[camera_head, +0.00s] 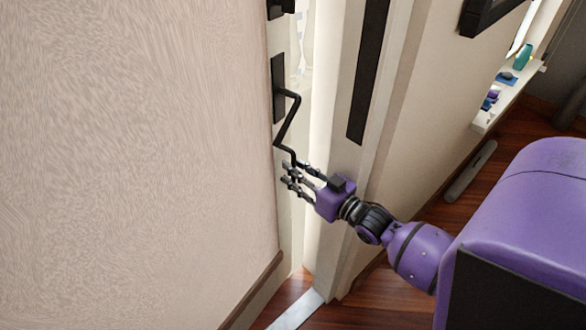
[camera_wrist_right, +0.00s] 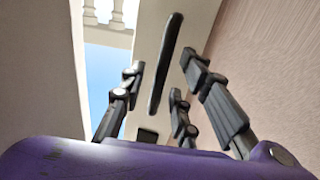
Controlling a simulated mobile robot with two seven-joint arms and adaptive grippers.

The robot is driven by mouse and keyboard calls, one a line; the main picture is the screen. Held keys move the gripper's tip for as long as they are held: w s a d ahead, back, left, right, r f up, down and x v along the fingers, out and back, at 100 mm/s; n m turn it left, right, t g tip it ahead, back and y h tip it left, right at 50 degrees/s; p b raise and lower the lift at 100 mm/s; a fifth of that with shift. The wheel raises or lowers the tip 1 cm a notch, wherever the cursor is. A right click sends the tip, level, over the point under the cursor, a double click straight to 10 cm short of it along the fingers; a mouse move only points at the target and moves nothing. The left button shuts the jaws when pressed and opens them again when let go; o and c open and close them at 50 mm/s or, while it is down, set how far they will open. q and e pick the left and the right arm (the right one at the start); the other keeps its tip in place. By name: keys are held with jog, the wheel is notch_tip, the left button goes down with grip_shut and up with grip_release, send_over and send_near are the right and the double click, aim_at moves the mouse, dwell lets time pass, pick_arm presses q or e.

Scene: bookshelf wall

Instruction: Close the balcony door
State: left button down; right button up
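The balcony door (camera_head: 291,235) shows as a narrow pale strip beside the textured wall in the head view. Its black handle (camera_head: 289,122) sticks out from a dark plate and bends downward. In the right wrist view the handle (camera_wrist_right: 166,62) is a dark upright bar on the pale door panel (camera_wrist_right: 150,35). My right gripper (camera_head: 296,178) is at the lower end of the handle. Its fingers are spread, and in the wrist view (camera_wrist_right: 165,85) the bar shows between and beyond them. I cannot tell whether they touch it. My left gripper is out of view.
A textured wall (camera_head: 130,150) fills the left. A pale frame (camera_head: 338,130) with a black strip (camera_head: 367,75) stands right of a bright gap. A pale threshold (camera_head: 297,311) crosses the wooden floor. A sill (camera_head: 507,98) with small objects is at upper right.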

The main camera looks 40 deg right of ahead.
jog(key=shift+w+a, duration=0.1)
jog(key=shift+w, duration=0.7)
grip_shut()
